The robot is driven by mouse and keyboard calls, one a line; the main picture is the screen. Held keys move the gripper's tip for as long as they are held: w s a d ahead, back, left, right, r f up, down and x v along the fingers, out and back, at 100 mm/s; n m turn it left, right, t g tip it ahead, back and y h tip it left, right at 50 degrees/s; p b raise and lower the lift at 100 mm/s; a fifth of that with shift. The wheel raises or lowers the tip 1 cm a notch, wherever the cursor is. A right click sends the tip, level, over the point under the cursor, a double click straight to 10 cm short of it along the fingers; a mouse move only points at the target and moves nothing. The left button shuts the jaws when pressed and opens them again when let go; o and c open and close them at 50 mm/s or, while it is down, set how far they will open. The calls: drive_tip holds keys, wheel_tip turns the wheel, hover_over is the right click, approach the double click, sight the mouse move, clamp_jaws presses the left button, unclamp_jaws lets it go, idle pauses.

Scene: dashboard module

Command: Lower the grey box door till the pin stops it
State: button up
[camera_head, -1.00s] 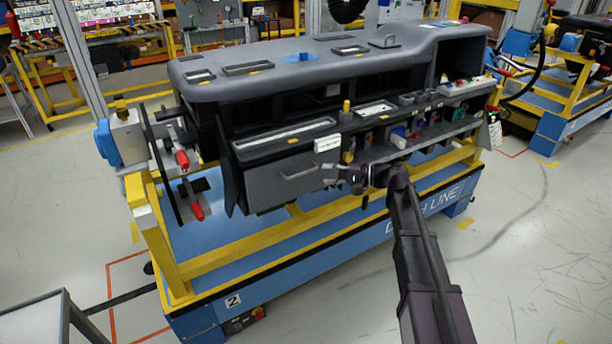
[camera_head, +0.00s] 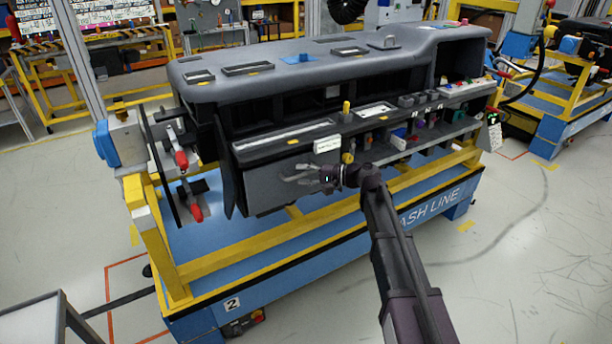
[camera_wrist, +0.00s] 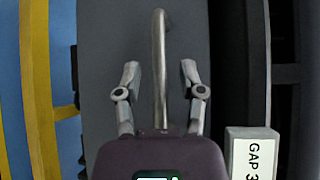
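The grey box door (camera_head: 262,190) is a flat panel on the left front of the dashboard module, standing nearly upright. Its metal bar handle (camera_wrist: 160,55) runs between my fingers in the wrist view. My gripper (camera_head: 298,176) is in front of the door at the handle. In the wrist view my gripper (camera_wrist: 160,72) is open, one finger on each side of the bar, with gaps between. The fingers hide most of the handle in the head view. I cannot identify the stopping pin for sure.
A white block (camera_wrist: 254,150) marked GAP sits right of my gripper in the wrist view. Yellow knobs (camera_head: 346,106) stand near the door's right end. Red-handled clamps (camera_head: 181,160) are at the left. A yellow rail (camera_head: 240,240) and blue base run below the door.

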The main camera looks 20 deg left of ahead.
clamp_jaws()
drive_tip(key=shift+d, duration=0.15)
